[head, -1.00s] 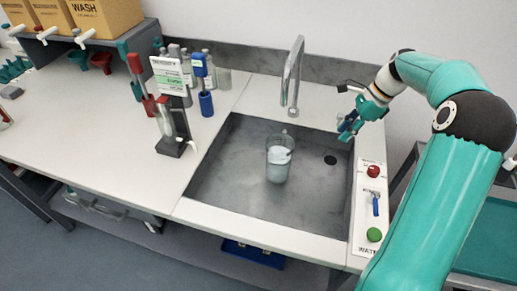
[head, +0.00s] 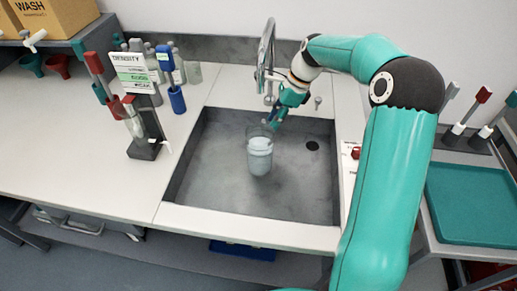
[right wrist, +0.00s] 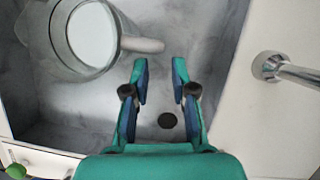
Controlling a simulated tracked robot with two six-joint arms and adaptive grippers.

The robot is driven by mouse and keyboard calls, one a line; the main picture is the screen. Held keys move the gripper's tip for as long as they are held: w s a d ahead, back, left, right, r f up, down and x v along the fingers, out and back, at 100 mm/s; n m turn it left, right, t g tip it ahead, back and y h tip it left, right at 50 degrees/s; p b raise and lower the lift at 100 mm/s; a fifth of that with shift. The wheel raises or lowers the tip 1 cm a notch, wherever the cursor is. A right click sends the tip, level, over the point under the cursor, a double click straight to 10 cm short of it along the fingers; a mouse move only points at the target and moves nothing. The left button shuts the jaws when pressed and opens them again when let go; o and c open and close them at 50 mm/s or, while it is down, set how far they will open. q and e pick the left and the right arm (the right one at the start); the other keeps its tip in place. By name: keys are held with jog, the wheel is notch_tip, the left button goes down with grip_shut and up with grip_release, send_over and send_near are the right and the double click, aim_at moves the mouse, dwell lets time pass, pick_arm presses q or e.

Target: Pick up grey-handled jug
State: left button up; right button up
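The clear jug (head: 260,157) stands upright in the grey sink, holding pale contents. In the right wrist view the jug (right wrist: 72,52) is at the upper left, and its grey handle (right wrist: 143,45) points right, just beyond my fingertips. My right gripper (head: 274,117) is above the sink, close behind the jug's rim in the head view. In the right wrist view the right gripper (right wrist: 160,68) is open with nothing between its blue-padded fingers; the handle's end lies slightly ahead, apart from them. My left gripper is not in view.
The faucet (head: 267,60) rises behind the sink (head: 205,185), near my right gripper. A drain hole (head: 312,146) is right of the jug. A dark stand (head: 144,149) and bottles occupy the left counter. A teal tray (head: 470,203) is at right.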

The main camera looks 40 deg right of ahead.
jog(key=x, duration=0.3)
jog(key=a+x, duration=0.1)
jog(key=x, duration=0.1)
jog(key=shift+w, duration=0.35)
grip_shut()
